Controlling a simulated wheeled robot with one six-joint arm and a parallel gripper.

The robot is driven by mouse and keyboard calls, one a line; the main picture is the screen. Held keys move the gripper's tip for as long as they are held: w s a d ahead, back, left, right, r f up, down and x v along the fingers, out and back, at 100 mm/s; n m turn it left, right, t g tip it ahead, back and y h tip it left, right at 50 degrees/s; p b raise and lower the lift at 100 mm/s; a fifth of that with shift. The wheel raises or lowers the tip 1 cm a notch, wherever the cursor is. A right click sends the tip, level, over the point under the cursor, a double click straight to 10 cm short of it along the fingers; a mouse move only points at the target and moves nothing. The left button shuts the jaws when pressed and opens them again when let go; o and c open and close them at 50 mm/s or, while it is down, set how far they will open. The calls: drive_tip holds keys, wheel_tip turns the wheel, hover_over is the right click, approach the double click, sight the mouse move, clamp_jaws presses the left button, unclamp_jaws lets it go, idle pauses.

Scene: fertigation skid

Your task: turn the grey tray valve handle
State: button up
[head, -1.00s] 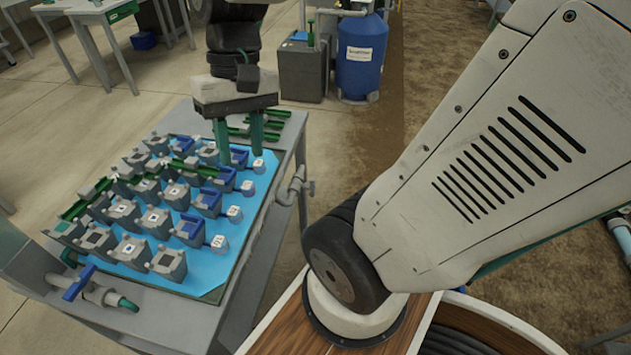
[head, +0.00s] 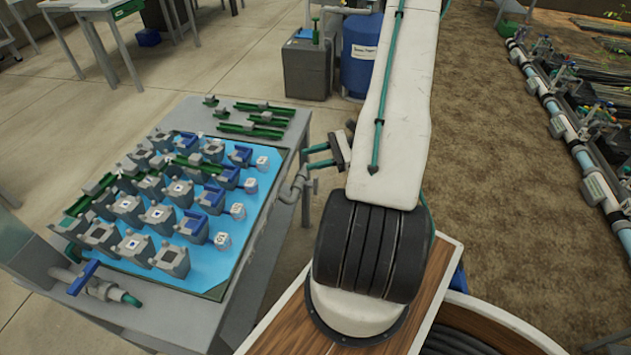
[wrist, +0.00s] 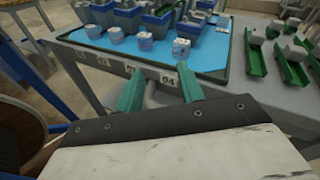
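The grey tray valve (head: 293,186) sticks out from the right edge of the grey table in the head view, an elbow pipe with a small grey end. My gripper (head: 308,159) is near that edge, just above and beyond the valve in the picture, its two green fingers pointing left. The fingers are apart. In the wrist view my gripper (wrist: 160,75) is open toward the table's side, where small number labels (wrist: 167,79) show. A grey form lies between the fingers there; I cannot tell whether it is the handle. No grip on the handle shows.
A blue tray mat (head: 215,275) with several grey and blue holders covers the table. A second valve with a blue handle (head: 82,277) is at the front left. Green rails (head: 250,130) lie at the back. A blue barrel (head: 358,60) stands beyond. Bare ground lies right.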

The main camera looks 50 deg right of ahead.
sight(316, 181)
drive_tip(key=s+d+f+m+t+h, duration=0.2)
drive_tip(key=s+f+m+t+h, duration=0.15)
drive_tip(key=f, duration=0.25)
drive_tip(key=s+d+f+m+t+h, duration=0.2)
drive_tip(key=s+d+f+m, duration=0.15)
drive_tip(key=f, duration=0.25)
drive_tip(key=shift+m, duration=0.4)
drive_tip(key=x, duration=0.8)
drive_tip(key=shift+w+a+r, duration=0.1)
drive_tip(key=shift+w+a, duration=0.15)
clamp_jaws()
